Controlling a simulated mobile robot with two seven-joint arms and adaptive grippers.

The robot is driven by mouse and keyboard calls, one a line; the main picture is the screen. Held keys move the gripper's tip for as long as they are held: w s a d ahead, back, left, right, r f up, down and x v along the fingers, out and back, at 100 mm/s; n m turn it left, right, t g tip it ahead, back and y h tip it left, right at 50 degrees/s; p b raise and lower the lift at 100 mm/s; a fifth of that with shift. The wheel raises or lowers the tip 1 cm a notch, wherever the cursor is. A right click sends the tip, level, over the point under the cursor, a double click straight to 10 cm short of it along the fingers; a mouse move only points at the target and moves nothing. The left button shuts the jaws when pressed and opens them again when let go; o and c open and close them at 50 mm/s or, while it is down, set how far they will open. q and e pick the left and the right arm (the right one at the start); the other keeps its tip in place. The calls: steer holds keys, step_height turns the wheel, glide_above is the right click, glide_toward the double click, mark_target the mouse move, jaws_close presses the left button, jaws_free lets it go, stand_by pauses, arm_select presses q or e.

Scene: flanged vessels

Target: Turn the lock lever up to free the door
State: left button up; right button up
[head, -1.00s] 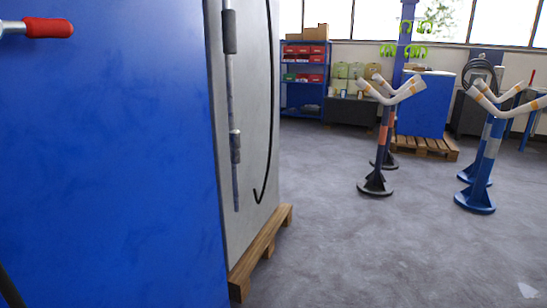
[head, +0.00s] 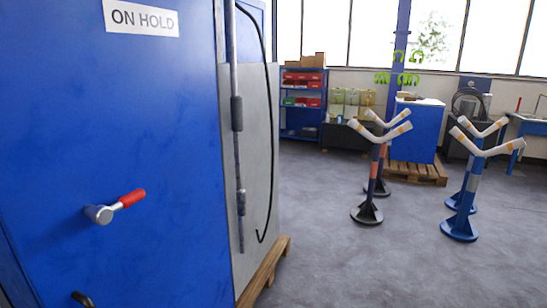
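The lock lever (head: 118,206) is on the blue cabinet door (head: 150,120) at the left of the head view. It has a grey metal hub and a red grip that points right and slightly up. A dark curved piece (head: 82,299), perhaps a handle, shows at the bottom edge below the lever; I cannot tell what it belongs to.
An "ON HOLD" sign (head: 141,17) is on the door. A vertical pipe (head: 237,115) and black cable run down the cabinet's side, above a wooden pallet (head: 266,270). V-topped stands (head: 462,215) are at the right. Grey floor (head: 330,240) between is clear.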

steer(key=shift+s+f, duration=0.15)
steer(key=shift+s, duration=0.35)
steer(key=shift+w+r, duration=0.25)
steer(key=shift+w, duration=0.35)
stand_by(0.3)
steer(key=shift+s, duration=0.15)
steer(key=shift+s+d+f, duration=0.1)
steer(key=shift+s+f, duration=0.05)
steer(key=shift+s, duration=0.2)
steer(key=shift+w, duration=0.15)
steer(key=shift+w, duration=0.3)
